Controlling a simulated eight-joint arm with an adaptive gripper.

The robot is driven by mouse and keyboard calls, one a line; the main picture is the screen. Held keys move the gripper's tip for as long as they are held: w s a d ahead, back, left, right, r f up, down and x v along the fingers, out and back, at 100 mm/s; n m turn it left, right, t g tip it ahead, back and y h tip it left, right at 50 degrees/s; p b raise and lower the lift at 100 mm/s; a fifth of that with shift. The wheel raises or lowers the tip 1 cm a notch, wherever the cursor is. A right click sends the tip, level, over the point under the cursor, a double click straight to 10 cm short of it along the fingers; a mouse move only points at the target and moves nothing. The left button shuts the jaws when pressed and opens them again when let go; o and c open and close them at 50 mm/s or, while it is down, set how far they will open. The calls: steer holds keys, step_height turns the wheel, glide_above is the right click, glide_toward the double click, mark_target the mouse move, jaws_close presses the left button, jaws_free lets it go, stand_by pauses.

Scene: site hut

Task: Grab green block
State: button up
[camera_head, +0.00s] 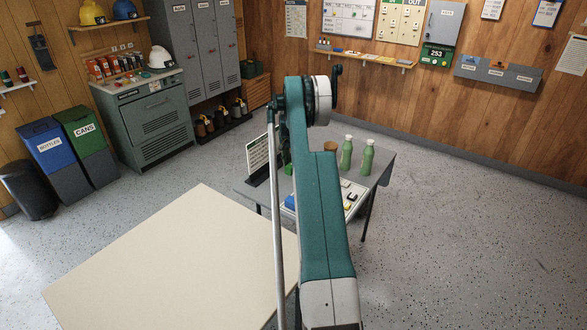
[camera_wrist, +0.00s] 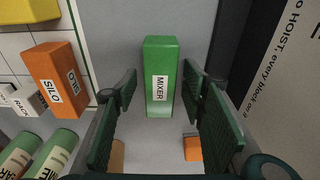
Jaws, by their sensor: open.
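The green block (camera_wrist: 162,55), labelled MIXER, stands out in the wrist view between the two fingers of my gripper (camera_wrist: 160,85). The fingers are open, one to each side of the block, with a gap showing on both sides near their tips. I cannot tell how far the block is below the fingertips. In the head view a small patch of green (camera_head: 288,169) shows beside my arm near the sign; it may be this block.
The table (camera_head: 384,172) holds green bottles (camera_head: 367,157) and a dark-based sign (camera_head: 260,160); the sign (camera_wrist: 280,70) is right of the block in the wrist view. A small orange block (camera_wrist: 192,149) lies below.

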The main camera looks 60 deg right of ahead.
steer(key=c, duration=1)
steer(key=shift+r, duration=0.1)
steer(key=shift+r+p, duration=0.75)
steer(key=shift+r, duration=4.2)
